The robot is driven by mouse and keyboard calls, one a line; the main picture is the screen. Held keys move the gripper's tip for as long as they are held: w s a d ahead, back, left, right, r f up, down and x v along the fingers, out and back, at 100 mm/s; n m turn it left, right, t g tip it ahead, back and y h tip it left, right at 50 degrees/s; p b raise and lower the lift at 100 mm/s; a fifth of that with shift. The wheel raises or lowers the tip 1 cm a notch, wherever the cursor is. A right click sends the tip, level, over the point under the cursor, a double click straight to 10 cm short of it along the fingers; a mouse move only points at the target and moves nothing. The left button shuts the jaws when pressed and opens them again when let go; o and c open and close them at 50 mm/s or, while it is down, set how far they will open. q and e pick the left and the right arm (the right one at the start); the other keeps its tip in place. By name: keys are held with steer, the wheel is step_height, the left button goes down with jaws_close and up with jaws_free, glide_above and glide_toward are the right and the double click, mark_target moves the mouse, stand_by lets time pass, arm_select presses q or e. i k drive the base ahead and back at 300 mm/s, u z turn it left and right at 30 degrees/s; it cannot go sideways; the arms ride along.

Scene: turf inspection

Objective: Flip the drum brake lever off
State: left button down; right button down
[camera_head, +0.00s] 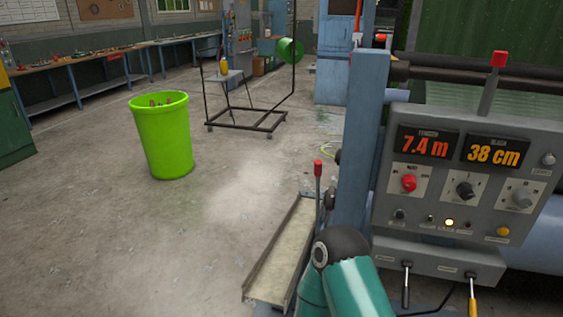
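The control panel (453,248) is grey and stands at the right, with lit displays reading 7.4 m and 38 cm. A lever with a red grip (498,62) rises upright from the panel's top edge. Another red-topped lever (318,172) stands upright beside a blue post, left of the panel. Two small handles, one black-and-grey (406,285) and one yellow (471,300), hang from a strip under the panel. I cannot read which one is the drum brake lever. Part of my teal arm shows at bottom centre, left of the small handles. Neither gripper shows.
A blue post (362,140) stands between the panel and the open floor. A shallow metal trough (279,262) lies left of it. A green bin (161,140) and a black wheeled frame (245,125) stand on the floor at the left. The floor between is clear.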

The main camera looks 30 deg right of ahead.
mark_target(318, 163)
steer(key=z, duration=0.25)
steer(key=i, duration=1.05)
steer(key=z, duration=0.9)
